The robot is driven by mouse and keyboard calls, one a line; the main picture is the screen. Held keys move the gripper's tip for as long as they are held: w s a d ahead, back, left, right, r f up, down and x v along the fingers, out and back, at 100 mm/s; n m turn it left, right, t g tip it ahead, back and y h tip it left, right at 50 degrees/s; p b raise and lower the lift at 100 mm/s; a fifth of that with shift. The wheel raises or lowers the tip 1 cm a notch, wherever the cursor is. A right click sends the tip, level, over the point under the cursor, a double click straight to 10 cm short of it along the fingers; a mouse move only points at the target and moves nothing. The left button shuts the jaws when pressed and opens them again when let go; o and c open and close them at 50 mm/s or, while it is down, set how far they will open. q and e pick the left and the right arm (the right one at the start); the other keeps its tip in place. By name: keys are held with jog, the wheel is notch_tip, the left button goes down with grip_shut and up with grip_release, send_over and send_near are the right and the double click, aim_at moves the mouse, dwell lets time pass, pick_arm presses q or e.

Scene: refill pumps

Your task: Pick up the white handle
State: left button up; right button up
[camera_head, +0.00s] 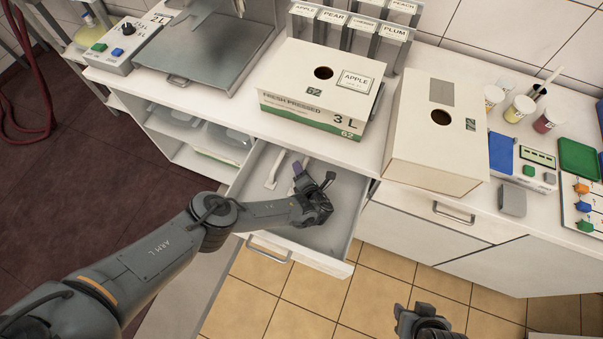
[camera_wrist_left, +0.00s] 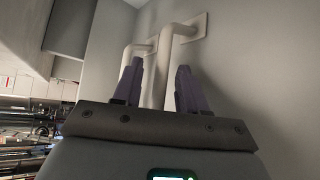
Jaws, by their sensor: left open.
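Two white, bent tube handles stand in the open drawer (camera_head: 338,236). A second tube (camera_wrist_left: 131,52) shows behind the left finger. I cannot tell whether the fingers touch either. My right gripper (camera_head: 424,322) is at the bottom edge, its fingers unclear.
The drawer walls surround my left gripper, and the white counter (camera_head: 222,131) is just beyond. On it stand an apple box (camera_head: 318,92) and a second carton (camera_head: 434,140). Small cups (camera_head: 519,108) and a blue device (camera_head: 502,152) are at the right. The tiled floor is clear.

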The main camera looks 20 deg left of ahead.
pick_arm(q)
jog(key=shift+w+a+f, duration=0.1)
jog(key=shift+w, duration=0.05)
jog(key=shift+c, duration=0.4)
grip_shut()
